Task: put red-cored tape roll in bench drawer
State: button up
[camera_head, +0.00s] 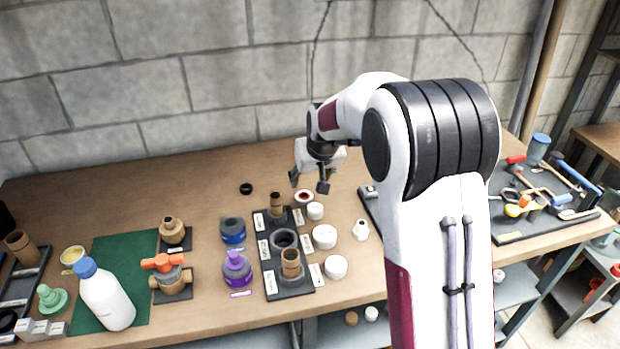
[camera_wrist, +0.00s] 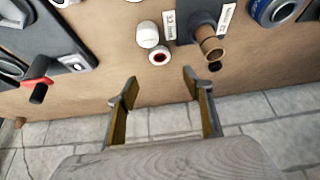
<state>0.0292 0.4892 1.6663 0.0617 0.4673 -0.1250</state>
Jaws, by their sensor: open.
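The red-cored tape roll (camera_head: 304,196) is a small white ring with a red centre, lying flat on the bench behind the white caps. In the wrist view the tape roll (camera_wrist: 159,57) lies just beyond and between the fingertips. My gripper (camera_head: 309,183) is open and empty, pointing down above the roll with its fingers apart. In the wrist view both fingers of my gripper (camera_wrist: 160,84) are spread, with bare wood between them. I cannot make out a drawer in either view.
A black labelled tray with brown pipe fittings (camera_head: 268,259) stands left of the roll. White caps (camera_head: 324,237) stand in front. A small black ring (camera_head: 246,188) lies farther left. A tool board (camera_head: 520,232) is at right. The block wall (camera_head: 220,80) rises behind; the bench's back left is clear.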

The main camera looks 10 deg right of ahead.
dwell(0.5)
jog(key=s+a+r, duration=0.1)
jog(key=s+r, duration=0.5)
jog(key=s, duration=0.5)
jog(key=s+r, duration=0.7)
jog(key=s, duration=0.3)
jog(key=s+f, duration=0.1)
jog(key=s, duration=2.1)
jog(key=shift+f+m, duration=0.3)
jog(key=shift+f, duration=0.1)
jog(key=shift+o, duration=0.5)
jog(key=shift+w+a, duration=0.1)
